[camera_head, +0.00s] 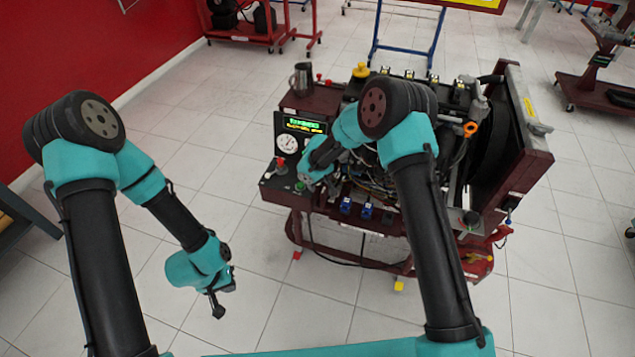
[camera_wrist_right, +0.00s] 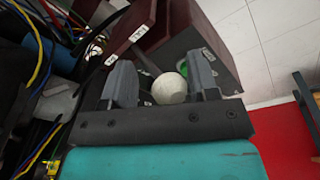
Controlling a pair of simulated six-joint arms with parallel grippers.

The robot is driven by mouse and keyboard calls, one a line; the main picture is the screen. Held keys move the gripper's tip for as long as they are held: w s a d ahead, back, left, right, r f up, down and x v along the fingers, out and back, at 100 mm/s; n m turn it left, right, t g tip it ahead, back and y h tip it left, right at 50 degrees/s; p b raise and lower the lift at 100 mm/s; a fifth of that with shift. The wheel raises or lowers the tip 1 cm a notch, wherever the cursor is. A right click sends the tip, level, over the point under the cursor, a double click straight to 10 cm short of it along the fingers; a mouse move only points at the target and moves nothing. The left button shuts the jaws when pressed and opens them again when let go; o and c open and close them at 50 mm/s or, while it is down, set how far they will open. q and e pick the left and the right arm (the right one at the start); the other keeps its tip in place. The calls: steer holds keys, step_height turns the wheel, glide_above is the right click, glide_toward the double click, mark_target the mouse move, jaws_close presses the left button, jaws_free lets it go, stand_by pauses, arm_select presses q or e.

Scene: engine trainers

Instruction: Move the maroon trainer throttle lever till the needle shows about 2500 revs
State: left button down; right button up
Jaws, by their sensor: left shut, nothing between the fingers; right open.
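The maroon trainer (camera_head: 285,217) stands on a wheeled frame right of centre in the head view. Its panel has a white round dial (camera_head: 288,142), whose needle is too small to read, under a lit display (camera_head: 304,125). My right gripper (camera_head: 306,178) is at the panel's lower right, partly hidden by its own arm. In the right wrist view its fingers are open, with a pale round knob (camera_wrist_right: 169,88) between them; I cannot tell if they touch it. It looks like the throttle lever's knob. My left gripper (camera_head: 217,305) is shut and empty, over the floor left of the trainer.
A red knob (camera_head: 282,162) and a green button (camera_head: 299,187) are on the panel near my right gripper. Loose wires and engine parts fill the trainer's middle.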

step_height(320, 180, up, 17)
steer(key=s, duration=0.2)
steer(key=shift+s+d, duration=0.2)
steer(key=shift+s, duration=0.1)
stand_by(0.6)
steer(key=s+d+f+m+y, duration=0.1)
steer(key=s+d+f, duration=0.4)
steer(key=s, duration=0.5)
steer(key=s+d+f+m+y, duration=0.1)
steer(key=s+d+f+m, duration=0.3)
steer(key=s+f, duration=0.4)
steer(key=s+d+f+m+y, duration=0.1)
steer(key=s+d+f+m, duration=0.2)
steer(key=s, duration=1)
steer(key=d+f, duration=0.3)
steer(key=f, duration=0.1)
steer(key=shift+d+f+g+y, duration=0.3)
steer(key=shift+d+f+g, duration=0.05)
steer(key=shift+g, duration=0.05)
stand_by(1.0)
